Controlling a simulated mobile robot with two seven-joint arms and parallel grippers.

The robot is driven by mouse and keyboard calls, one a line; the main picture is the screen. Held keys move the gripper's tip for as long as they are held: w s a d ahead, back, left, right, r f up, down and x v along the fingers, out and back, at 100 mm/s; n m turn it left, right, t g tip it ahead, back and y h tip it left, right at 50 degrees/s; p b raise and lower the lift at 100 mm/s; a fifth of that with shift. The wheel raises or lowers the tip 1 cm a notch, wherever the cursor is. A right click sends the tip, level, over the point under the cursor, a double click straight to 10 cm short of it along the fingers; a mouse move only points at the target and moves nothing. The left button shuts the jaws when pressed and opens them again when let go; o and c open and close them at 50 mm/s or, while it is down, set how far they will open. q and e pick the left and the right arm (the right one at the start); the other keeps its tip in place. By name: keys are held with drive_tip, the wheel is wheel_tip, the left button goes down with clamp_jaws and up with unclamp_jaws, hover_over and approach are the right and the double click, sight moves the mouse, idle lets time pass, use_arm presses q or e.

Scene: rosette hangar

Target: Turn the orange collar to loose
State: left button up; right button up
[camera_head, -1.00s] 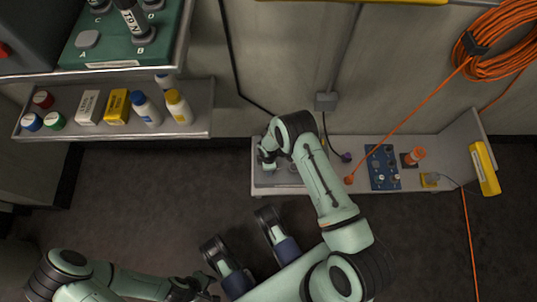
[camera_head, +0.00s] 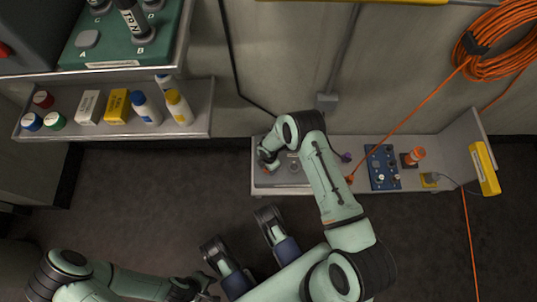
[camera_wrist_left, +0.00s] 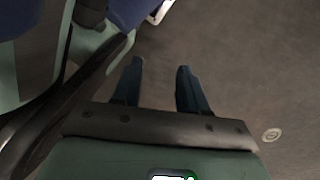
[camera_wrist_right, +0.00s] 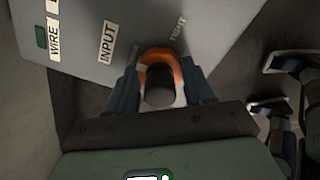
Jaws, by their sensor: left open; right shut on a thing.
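The orange collar (camera_wrist_right: 161,58) is a ring around a dark round stub on a grey panel (camera_wrist_right: 90,35), in the right wrist view. My right gripper (camera_wrist_right: 160,78) is shut on the collar, one finger on each side. A "TIGHT" label (camera_wrist_right: 178,33) lies beyond it to the right; a smaller label (camera_wrist_right: 135,52) at its left is too blurred to read. In the head view my right gripper (camera_head: 266,160) is over the left end of the low shelf, mostly hiding the collar. My left gripper (camera_wrist_left: 158,75) is open and empty above the floor; it shows at the bottom of the head view (camera_head: 208,290).
The low shelf (camera_head: 345,186) also holds a blue panel (camera_head: 382,168) and an orange cylinder (camera_head: 416,153). An orange cable (camera_head: 410,112) runs down to it. A shelf with bottles and boxes (camera_head: 200,120) is at upper left. The floor between is clear.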

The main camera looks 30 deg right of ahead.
idle(0.3)
drive_tip(key=o, duration=1)
drive_tip(key=shift+o, duration=0.2)
use_arm(q)
drive_tip(key=w+d+r+t+p, duration=0.1)
drive_tip(key=w+r+t+p, duration=0.2)
drive_tip(key=w, duration=0.5)
wheel_tip(320, 180, up, 2)
drive_tip(key=shift+w+r+m+p, duration=0.15)
drive_tip(key=shift+m+p, duration=0.15)
drive_tip(key=shift+p, duration=0.35)
use_arm(e)
wheel_tip(320, 180, up, 13)
drive_tip(key=shift+r, duration=0.2)
